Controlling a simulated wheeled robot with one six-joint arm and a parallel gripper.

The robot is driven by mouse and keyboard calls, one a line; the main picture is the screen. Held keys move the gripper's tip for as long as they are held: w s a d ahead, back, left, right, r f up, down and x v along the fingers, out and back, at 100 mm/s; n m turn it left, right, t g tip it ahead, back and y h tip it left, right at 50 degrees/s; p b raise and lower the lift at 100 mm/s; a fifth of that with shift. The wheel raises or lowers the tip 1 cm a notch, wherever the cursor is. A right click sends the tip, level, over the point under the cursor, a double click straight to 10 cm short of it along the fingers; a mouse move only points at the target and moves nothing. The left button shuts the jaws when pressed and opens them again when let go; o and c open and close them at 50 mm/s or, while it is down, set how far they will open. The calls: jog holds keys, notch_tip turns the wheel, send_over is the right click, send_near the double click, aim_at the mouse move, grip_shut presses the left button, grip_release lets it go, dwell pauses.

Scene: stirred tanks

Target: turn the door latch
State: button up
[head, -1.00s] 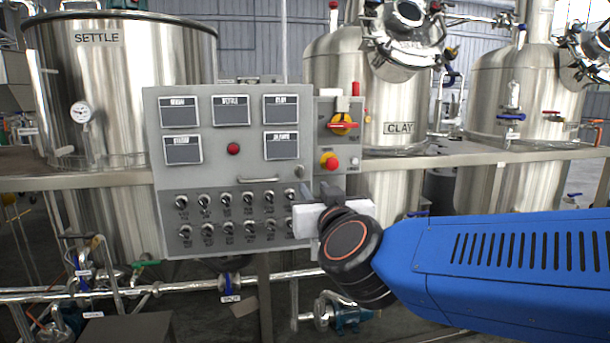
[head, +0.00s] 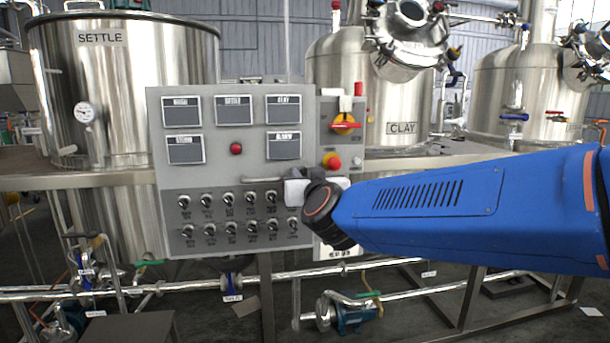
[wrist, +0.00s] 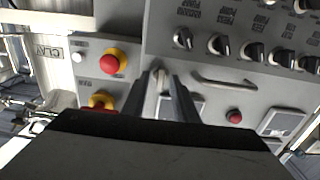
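The grey control cabinet (head: 212,145) stands ahead, with a bar handle (head: 262,180) across its door. The small pale latch (wrist: 162,78) is at the door's edge, next to the end of the handle (wrist: 227,82) in the wrist view. My gripper (head: 288,186) is at the cabinet front, and it hides the latch in the head view. In the wrist view my gripper (wrist: 161,82) has its two dark fingers apart, one on each side of the latch. I cannot tell whether they touch it.
A red-and-yellow emergency stop (wrist: 114,62) and a red-and-yellow rotary switch (head: 345,124) sit close beside the latch. Rows of black knobs (head: 228,215) lie below the handle. Steel tanks (head: 130,80) and pipes (head: 190,290) surround the cabinet.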

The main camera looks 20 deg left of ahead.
jog(key=shift+c, duration=0.7)
grip_shut()
jog(key=m, duration=0.7)
jog(key=shift+w+d+m, duration=0.1)
jog(key=shift+m, duration=0.2)
jog(key=m, duration=0.5)
jog(key=shift+f+m, duration=0.1)
jog(key=shift+m, duration=0.2)
jog(key=m, duration=0.4)
jog(key=shift+f+m, duration=0.1)
jog(key=shift+m, duration=0.2)
